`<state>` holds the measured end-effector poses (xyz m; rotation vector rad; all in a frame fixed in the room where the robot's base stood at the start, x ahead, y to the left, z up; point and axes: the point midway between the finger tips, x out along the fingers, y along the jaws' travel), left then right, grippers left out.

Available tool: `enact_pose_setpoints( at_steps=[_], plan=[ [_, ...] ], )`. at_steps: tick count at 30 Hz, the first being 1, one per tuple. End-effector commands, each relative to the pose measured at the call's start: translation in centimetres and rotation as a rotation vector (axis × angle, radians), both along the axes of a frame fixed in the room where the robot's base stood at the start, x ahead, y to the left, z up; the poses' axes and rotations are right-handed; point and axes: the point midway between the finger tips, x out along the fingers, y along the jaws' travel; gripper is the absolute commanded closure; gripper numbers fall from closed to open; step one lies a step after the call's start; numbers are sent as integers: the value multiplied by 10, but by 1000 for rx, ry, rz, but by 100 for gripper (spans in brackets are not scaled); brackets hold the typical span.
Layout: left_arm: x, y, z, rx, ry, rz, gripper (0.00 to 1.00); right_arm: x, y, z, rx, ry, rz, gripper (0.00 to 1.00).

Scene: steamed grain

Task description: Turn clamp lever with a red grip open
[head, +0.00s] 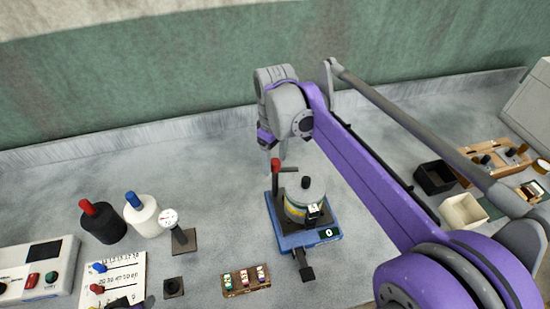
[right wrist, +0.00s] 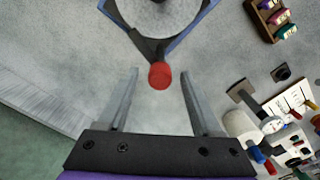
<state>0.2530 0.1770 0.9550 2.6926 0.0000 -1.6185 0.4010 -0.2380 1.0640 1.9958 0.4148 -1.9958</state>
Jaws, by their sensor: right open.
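The clamp lever's red grip (head: 275,163) stands at the back left of a blue base (head: 292,241) in the head view. A round grey-lidded pot (head: 304,192) sits on this base. In the right wrist view the red grip (right wrist: 160,75) lies between the tips of my right gripper (right wrist: 160,78), with clear space on both sides. My right gripper is open and touches nothing that I can see. In the head view, its fingers are partly hidden by the wrist above the grip.
Black and white bottles (head: 142,215) and a dial gauge (head: 170,218) stand to the left. A small rack of vials (head: 246,281) lies in front. A black bin (head: 434,177) and a white bin (head: 462,212) stand to the right. A wall runs behind the bench.

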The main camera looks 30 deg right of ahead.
Motion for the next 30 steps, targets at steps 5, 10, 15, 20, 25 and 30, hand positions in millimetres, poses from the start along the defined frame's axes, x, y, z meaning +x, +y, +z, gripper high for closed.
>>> enact_pose_setpoints(
  at_steps=[5,10,15,20,25,30],
  plan=[
    [0,0,0,0,0,0,50,0,0,0,0,0,0,61],
    [0,0,0,0,0,0,50,0,0,0,0,0,0,91],
    [0,0,0,0,0,0,50,0,0,0,0,0,0,100],
    [0,0,0,0,0,0,50,0,0,0,0,1,9,100],
    [0,0,0,0,0,0,50,0,0,1,0,1,55,100],
    [0,0,1,0,-1,0,50,0,0,1,0,1,154,100]
  ],
)
